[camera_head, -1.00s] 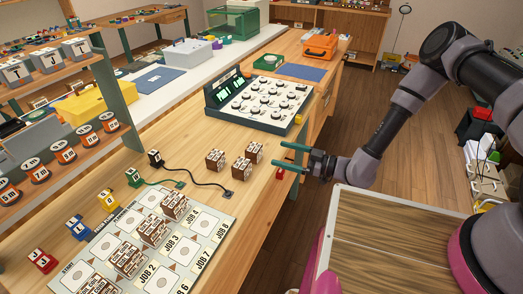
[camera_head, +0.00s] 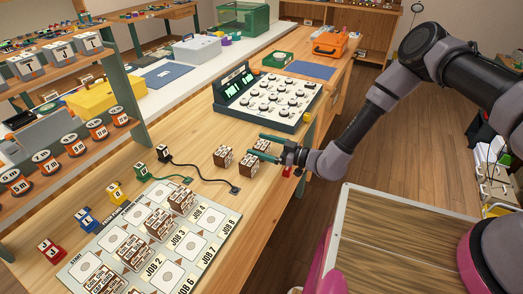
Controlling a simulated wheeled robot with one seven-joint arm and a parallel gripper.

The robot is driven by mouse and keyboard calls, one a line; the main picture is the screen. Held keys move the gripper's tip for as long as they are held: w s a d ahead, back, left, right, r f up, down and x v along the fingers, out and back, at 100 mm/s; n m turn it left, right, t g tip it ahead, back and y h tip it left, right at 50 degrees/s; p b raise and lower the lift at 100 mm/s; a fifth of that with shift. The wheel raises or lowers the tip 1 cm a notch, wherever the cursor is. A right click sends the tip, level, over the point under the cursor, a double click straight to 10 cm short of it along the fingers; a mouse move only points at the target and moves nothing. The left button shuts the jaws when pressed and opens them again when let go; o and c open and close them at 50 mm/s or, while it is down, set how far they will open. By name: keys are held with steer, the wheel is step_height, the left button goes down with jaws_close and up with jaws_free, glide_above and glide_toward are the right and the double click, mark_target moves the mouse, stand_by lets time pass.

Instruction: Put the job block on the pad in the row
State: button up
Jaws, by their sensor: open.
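Three brown job blocks with white lettering stand loose on the wooden table: a left one (camera_head: 223,156), a front one (camera_head: 248,162) and a back one (camera_head: 262,147). My gripper (camera_head: 256,151) is open, its green fingers reaching left over or beside the front and back blocks. I cannot tell whether it touches them. The grey planning board (camera_head: 212,219) lies at the front with rows of pale pads. Several brown blocks, such as the one near JOB 4 (camera_head: 182,199), stand in a diagonal row on it.
A green-and-white dial console (camera_head: 268,101) stands behind the loose blocks. A black cable (camera_head: 205,178) crosses the table between them and the board. Small green, black, yellow, blue and red (camera_head: 50,251) blocks stand along the left. A shelf post (camera_head: 123,100) rises at the left.

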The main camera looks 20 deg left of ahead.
steer(key=shift+r, duration=0.1)
steer(key=c, duration=1.6)
